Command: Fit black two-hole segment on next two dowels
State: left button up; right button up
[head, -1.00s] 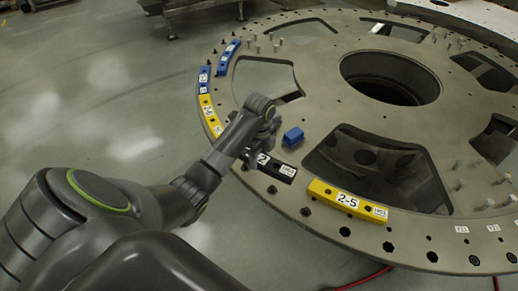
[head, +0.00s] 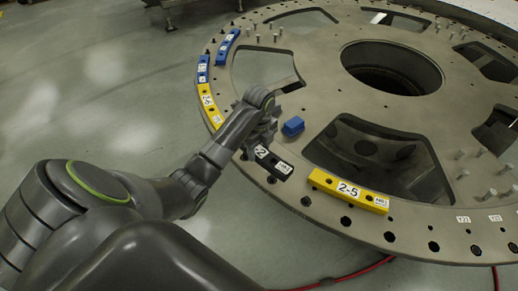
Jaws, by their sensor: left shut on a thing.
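The black two-hole segment (head: 276,166) with white labels is at the near-left rim of the grey turret plate (head: 310,95). My left gripper (head: 262,146) is shut on the segment near its left end, and the gripper partly hides that end. I cannot tell whether the segment is seated on dowels or just above the rim. Dark dowels (head: 271,180) show along the rim beside it. A yellow segment (head: 348,190) marked 2-5 lies on the rim to its right. My right gripper is not in view.
Another yellow segment (head: 211,107) and blue segments (head: 228,47) lie along the left rim. A small blue block (head: 293,127) sits on the plate just right of the gripper. Large openings (head: 375,160) cut through the plate. Upright pins stand at the right.

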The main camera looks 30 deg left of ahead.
pick_arm(q)
jog(key=shift+f+b, duration=2.15)
jog(key=shift+f, duration=1.25)
jog(key=o, duration=1.3)
notch_tip(320, 180, up, 7)
jog(key=shift+f+p, duration=0.1)
jog(key=shift+p, duration=0.55)
notch_tip(320, 180, up, 11)
jog(key=p, duration=1.1)
send_over(259, 170)
jog(key=shift+f, duration=0.2)
